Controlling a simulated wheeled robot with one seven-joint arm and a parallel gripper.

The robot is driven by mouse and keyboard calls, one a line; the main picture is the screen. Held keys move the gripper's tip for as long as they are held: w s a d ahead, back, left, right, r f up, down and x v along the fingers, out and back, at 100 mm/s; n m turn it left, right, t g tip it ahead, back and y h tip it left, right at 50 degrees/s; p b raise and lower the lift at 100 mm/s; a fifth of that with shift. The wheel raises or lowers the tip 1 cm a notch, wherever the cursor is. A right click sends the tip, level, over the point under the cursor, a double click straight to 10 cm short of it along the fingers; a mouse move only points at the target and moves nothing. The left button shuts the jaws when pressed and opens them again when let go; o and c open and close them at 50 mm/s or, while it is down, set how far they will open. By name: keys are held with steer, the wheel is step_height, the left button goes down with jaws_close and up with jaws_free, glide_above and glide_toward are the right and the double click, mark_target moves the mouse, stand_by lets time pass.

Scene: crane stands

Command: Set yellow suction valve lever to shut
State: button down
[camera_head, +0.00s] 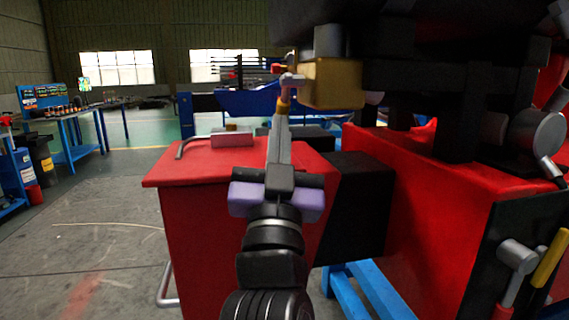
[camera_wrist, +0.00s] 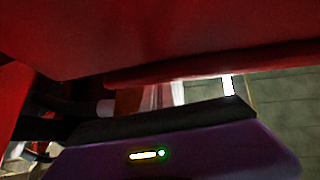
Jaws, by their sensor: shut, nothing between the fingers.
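My gripper (camera_head: 282,122) reaches up and away from me in the head view, its narrow grey end in front of a purple and black body. It is shut with nothing in it. Another yellow lever (camera_head: 549,258) stands slanted at the lower right, well away from my gripper. No label shows which is the suction lever. The wrist view shows a purple and black body (camera_wrist: 160,150), but no fingertips or lever.
A red cabinet (camera_head: 190,185) stands below and around my gripper; a red surface (camera_wrist: 180,40) fills the top of the wrist view. A yellow block (camera_head: 332,83) sits beside the hub. Dark machinery (camera_head: 430,75) hangs at upper right. Open floor (camera_head: 80,240) lies left.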

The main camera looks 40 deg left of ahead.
steer(key=shift+w+a+b, duration=0.5)
steer(key=shift+a+b, duration=0.1)
steer(key=shift+b, duration=0.95)
steer(key=shift+b+x, duration=0.65)
steer(key=shift+x, duration=0.3)
steer(key=shift+a, duration=0.2)
